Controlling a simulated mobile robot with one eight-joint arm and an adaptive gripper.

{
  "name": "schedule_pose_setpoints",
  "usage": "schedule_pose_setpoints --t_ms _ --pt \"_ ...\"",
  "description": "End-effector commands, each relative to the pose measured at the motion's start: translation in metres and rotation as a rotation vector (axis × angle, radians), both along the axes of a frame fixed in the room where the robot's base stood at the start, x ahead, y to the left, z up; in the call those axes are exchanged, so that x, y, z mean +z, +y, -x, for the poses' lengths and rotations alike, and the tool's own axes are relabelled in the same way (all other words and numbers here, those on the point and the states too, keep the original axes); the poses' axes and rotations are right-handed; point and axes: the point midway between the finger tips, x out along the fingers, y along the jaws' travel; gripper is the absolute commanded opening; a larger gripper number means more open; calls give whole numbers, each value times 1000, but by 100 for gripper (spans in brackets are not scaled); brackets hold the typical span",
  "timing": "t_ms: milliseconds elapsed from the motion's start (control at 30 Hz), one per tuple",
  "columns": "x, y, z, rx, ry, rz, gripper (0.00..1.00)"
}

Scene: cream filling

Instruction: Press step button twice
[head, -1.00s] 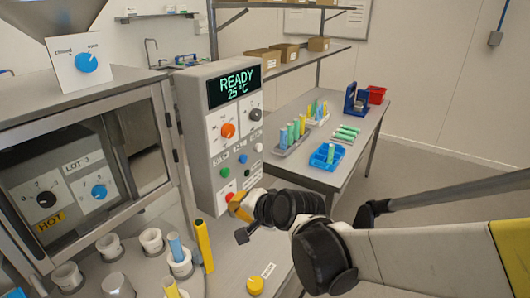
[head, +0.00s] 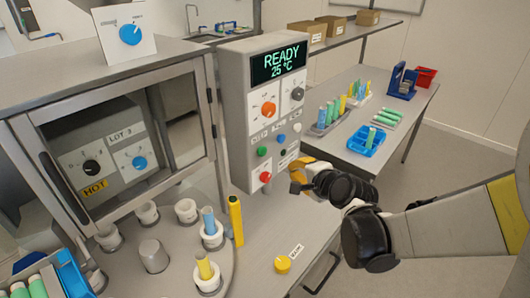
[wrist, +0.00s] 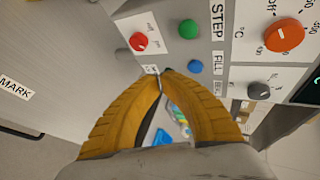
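The control panel (head: 236,120) shows READY 25 °C on its display (head: 279,63). The green button (head: 262,152) sits on its lower part; in the wrist view the green button (wrist: 188,28) is beside the STEP label (wrist: 217,22). The blue button (wrist: 195,67) is beside the FILL label. A red button (head: 265,177) is lower on the panel and also shows in the wrist view (wrist: 138,41). My gripper (head: 293,181) is at the panel's lower right. In the wrist view its yellow fingertips (wrist: 164,74) meet, with nothing seen between them, apart from the green button.
An orange dial (head: 268,109) and a dark dial (head: 298,94) are above the buttons. A glass-fronted cabinet (head: 190,110) stands left. Cups and a yellow tube (head: 236,220) stand below. A side table (head: 340,150) with racks and a blue tray (head: 367,141) is behind.

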Motion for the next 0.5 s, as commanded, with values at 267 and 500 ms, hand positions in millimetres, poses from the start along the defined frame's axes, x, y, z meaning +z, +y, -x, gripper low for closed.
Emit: schedule_pose_setpoints --t_ms 267,500 --pt "0 32 -24 3 -1 2 0" --pt "0 53 -41 2 -1 1 0"
